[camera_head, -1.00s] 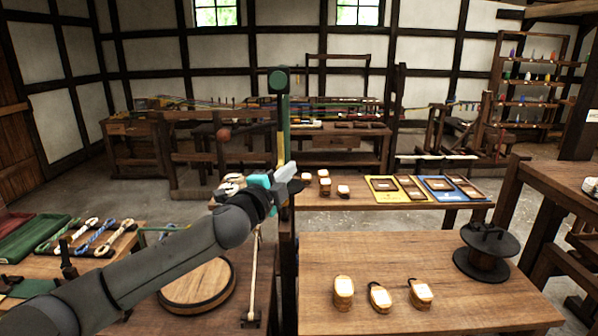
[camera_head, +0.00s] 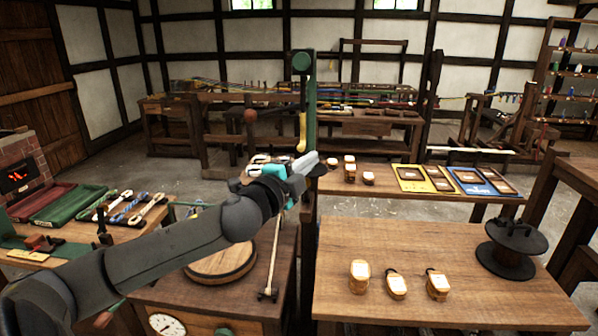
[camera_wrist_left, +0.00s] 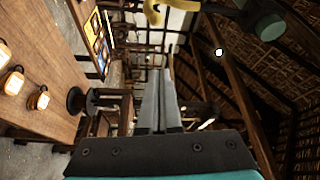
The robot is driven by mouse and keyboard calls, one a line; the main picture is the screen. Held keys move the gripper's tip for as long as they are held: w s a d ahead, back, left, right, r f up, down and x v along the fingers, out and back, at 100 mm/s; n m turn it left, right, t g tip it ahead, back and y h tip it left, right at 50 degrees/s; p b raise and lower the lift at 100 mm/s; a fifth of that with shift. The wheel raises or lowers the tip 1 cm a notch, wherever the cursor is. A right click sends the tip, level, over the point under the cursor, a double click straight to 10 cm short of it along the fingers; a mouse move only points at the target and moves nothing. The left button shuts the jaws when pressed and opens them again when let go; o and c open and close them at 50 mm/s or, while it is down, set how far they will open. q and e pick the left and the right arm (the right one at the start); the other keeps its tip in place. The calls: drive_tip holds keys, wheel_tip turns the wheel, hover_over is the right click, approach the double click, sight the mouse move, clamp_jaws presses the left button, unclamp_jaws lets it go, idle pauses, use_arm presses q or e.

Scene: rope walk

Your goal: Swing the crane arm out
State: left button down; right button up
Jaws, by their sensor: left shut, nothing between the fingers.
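The crane stands in the middle of the head view as a dark green upright post (camera_head: 311,95). A round green end (camera_head: 302,62) faces me at its top, and it also shows in the wrist view (camera_wrist_left: 268,25). A yellow hook-like piece (camera_head: 302,130) hangs beside the post; a yellow curved piece shows in the wrist view (camera_wrist_left: 152,12). A rod with a red-brown knob (camera_head: 250,115) appears left of the post. My left gripper (camera_head: 318,164) is shut and empty, low in front of the post; contact cannot be told. My right gripper is not in view.
The front right table (camera_head: 440,240) holds several tan blocks and a dark spool (camera_head: 505,248). Behind it are a yellow tray (camera_head: 412,180) and a blue tray (camera_head: 475,182). A round wooden lid (camera_head: 222,262) lies under my left arm. A brick forge (camera_head: 22,170) glows at left.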

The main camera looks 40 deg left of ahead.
use_arm(q)
drive_tip(key=shift+s+d+f, duration=0.1)
drive_tip(key=shift+s, duration=1.7)
drive_tip(key=shift+f, duration=0.1)
